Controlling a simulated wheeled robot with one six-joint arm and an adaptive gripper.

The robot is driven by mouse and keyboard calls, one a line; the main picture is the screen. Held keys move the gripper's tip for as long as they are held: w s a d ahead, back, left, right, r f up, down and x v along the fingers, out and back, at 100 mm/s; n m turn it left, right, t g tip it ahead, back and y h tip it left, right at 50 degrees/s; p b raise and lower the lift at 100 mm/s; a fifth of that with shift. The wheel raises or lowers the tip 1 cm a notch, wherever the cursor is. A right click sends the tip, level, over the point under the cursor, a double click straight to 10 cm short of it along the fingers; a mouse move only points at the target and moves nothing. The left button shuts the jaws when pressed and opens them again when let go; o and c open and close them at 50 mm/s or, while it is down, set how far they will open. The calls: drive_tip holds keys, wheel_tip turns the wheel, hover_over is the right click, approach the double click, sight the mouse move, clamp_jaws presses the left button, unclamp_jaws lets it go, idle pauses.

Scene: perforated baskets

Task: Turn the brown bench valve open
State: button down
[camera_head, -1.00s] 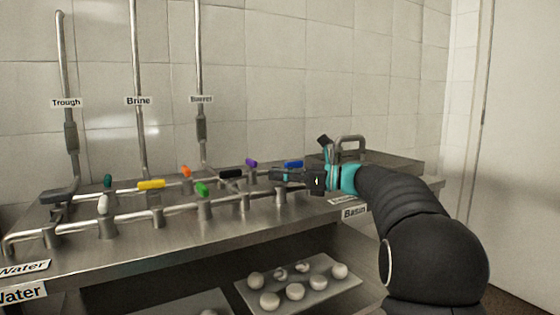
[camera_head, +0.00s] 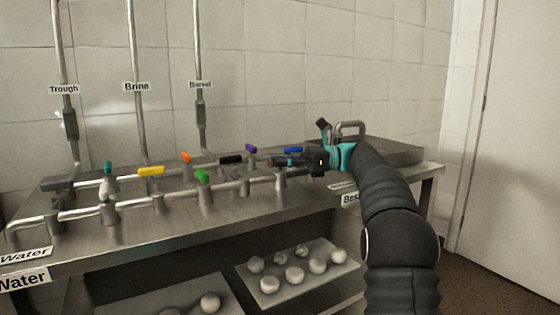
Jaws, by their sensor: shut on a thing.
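My gripper (camera_head: 280,161) reaches in from the right, at the front right end of the bench pipes. It is shut on the brown valve's handle above a metal valve post (camera_head: 281,182). The handle is nearly all hidden by the jaws, so its colour and angle cannot be made out.
Other valve handles stand close by: blue (camera_head: 293,150), purple (camera_head: 251,148), black (camera_head: 230,160), green (camera_head: 202,176), orange (camera_head: 186,158), yellow (camera_head: 151,171) and white (camera_head: 105,186). A basin with a tap (camera_head: 349,128) lies behind my wrist. A tray (camera_head: 258,292) of round pale items sits below.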

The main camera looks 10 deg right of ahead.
drive_tip(key=c, duration=1.1)
unclamp_jaws()
drive_tip(key=shift+d, duration=0.15)
drive_tip(key=d, duration=0.8)
drive_tip(key=s+d, duration=0.1)
drive_tip(key=d, duration=0.2)
drive_tip(key=shift+d, duration=0.4)
